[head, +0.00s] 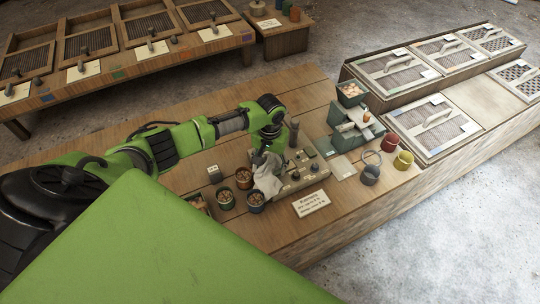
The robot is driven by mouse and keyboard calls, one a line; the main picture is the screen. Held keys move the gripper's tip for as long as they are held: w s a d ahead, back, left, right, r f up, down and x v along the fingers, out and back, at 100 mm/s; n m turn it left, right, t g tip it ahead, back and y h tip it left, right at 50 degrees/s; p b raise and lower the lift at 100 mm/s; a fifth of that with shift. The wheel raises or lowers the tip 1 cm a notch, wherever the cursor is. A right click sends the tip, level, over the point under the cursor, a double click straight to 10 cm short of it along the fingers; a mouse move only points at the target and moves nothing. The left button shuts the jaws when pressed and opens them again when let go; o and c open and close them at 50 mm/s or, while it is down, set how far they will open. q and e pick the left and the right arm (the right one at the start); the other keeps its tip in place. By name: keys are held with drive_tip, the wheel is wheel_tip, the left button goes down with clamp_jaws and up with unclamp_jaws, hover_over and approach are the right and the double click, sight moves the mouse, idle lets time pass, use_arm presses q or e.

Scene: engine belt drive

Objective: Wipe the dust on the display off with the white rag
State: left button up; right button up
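The white rag (267,179) hangs bunched below my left gripper (266,157), at the left end of a grey console with dark knobs (311,172) on the wooden table. The gripper points down and appears closed on the rag's top; its fingertips are small and partly hidden. The rag covers part of the console's left end, and I cannot tell whether it touches the surface. I cannot make out the display or any dust on it at this size. My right gripper is not in view.
Several small pots with contents, including a brown one (244,178), stand left of the rag. A white sign (310,203) lies in front. A grey-green machine (352,128), a red cup (390,141) and a yellow cup (403,160) stand to the right.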

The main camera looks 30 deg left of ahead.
use_arm(q)
drive_tip(key=shift+f, duration=0.1)
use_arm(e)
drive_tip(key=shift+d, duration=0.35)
use_arm(q)
drive_tip(key=shift+f+b, duration=0.8)
drive_tip(key=shift+f, duration=0.6)
drive_tip(key=shift+r, duration=0.1)
drive_tip(key=c, duration=0.4)
drive_tip(key=shift+s, duration=0.1)
drive_tip(key=c, duration=1)
clamp_jaws()
drive_tip(key=shift+s+a, duration=0.1)
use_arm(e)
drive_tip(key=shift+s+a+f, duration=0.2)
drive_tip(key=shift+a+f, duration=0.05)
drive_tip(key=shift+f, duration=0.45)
use_arm(q)
drive_tip(key=shift+r, duration=0.1)
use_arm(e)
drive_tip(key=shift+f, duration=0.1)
